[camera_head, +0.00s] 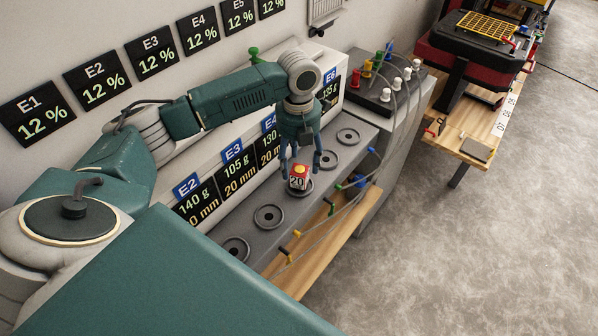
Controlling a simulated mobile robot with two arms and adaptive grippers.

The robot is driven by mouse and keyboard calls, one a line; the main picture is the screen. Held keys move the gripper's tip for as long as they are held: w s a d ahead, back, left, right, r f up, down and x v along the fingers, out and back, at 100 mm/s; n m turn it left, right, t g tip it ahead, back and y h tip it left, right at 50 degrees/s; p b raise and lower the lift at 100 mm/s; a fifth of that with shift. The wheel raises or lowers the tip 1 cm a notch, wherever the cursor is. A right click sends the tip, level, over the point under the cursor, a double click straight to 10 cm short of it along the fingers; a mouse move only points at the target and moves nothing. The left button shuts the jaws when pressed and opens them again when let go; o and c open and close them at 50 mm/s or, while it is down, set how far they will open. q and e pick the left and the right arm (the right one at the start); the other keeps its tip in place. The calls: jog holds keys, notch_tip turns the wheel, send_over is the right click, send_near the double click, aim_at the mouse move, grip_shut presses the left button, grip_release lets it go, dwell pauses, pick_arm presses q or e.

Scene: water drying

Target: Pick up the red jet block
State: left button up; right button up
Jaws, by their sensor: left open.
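The red jet block (299,171) is a small red piece with a yellow top and a white face marked 20. It sits at one of the round stations on the grey bench in the head view. My left gripper (301,164) is above it, pointing down. Its fingers are open, one on each side of the block. I cannot tell whether a finger touches it. My right gripper is not in view.
Round empty stations (269,217) lie along the grey bench (290,213). A white labelled panel (213,183) stands close behind. Cables with coloured plugs (325,228) hang at the front edge over a wooden ledge (312,262). A dark box with coloured knobs (374,104) stands at the far end.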

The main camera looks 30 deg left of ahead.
aim_at(300, 167)
pick_arm(q)
notch_tip(300, 167, down, 2)
jog(key=shift+d+f+p, duration=0.1)
jog(key=shift+f+p, duration=0.05)
jog(key=shift+p, duration=0.2)
jog(key=f, duration=0.2)
jog(key=shift+w+f+p, duration=0.25)
jog(key=shift+f+p, duration=0.1)
jog(key=shift+p, duration=0.05)
jog(key=shift+f, duration=0.8)
jog(key=c, duration=1.4)
grip_shut()
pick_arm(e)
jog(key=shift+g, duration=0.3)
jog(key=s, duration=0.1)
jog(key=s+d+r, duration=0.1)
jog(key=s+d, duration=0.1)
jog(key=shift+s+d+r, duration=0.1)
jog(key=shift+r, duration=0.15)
